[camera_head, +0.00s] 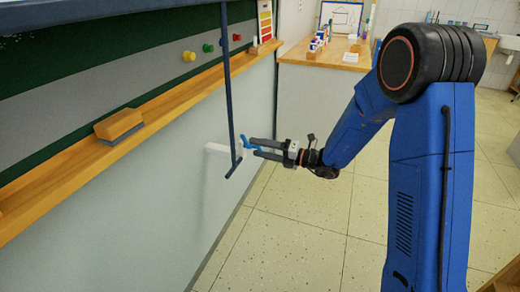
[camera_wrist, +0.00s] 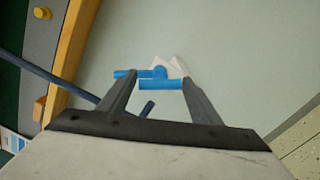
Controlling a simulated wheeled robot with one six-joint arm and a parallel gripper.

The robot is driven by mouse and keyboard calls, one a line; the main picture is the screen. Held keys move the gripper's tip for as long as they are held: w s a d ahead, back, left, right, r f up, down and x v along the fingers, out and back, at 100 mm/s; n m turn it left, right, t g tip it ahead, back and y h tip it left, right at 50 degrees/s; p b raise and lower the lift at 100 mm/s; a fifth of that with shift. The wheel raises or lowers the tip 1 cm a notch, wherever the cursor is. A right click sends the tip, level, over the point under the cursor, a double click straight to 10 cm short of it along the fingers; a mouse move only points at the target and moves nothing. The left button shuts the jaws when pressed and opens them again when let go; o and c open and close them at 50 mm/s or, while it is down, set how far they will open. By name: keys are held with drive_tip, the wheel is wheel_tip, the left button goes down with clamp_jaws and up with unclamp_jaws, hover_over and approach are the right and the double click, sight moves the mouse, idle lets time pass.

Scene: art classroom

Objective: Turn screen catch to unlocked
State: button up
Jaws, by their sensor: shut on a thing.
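The screen catch (camera_wrist: 158,84) is a small bright blue handle on a white mount (camera_wrist: 178,66), low on the pale wall panel below the wooden ledge. In the head view the blue catch (camera_head: 246,143) shows at my fingertips, beside the lower end of a dark blue pole. My gripper (camera_head: 251,147) reaches in from the right, its two dark fingers nearly level. In the wrist view my gripper (camera_wrist: 160,80) has one finger on either side of the blue handle and is shut on it. Which setting the catch is in, I cannot tell.
The dark blue pole (camera_head: 228,80) hangs close in front of the catch. The wooden ledge (camera_head: 70,180) holds an eraser (camera_head: 118,124) under a board with coloured magnets (camera_head: 189,56). A counter (camera_head: 325,58) stands behind. The tiled floor (camera_head: 300,225) below my arm is clear.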

drive_tip(key=m, duration=0.6)
drive_tip(key=shift+m, duration=0.4)
idle(0.3)
drive_tip(key=o, duration=1.4)
drive_tip(key=v, duration=1.7)
drive_tip(key=shift+d, duration=0.25)
drive_tip(key=shift+r, duration=0.1)
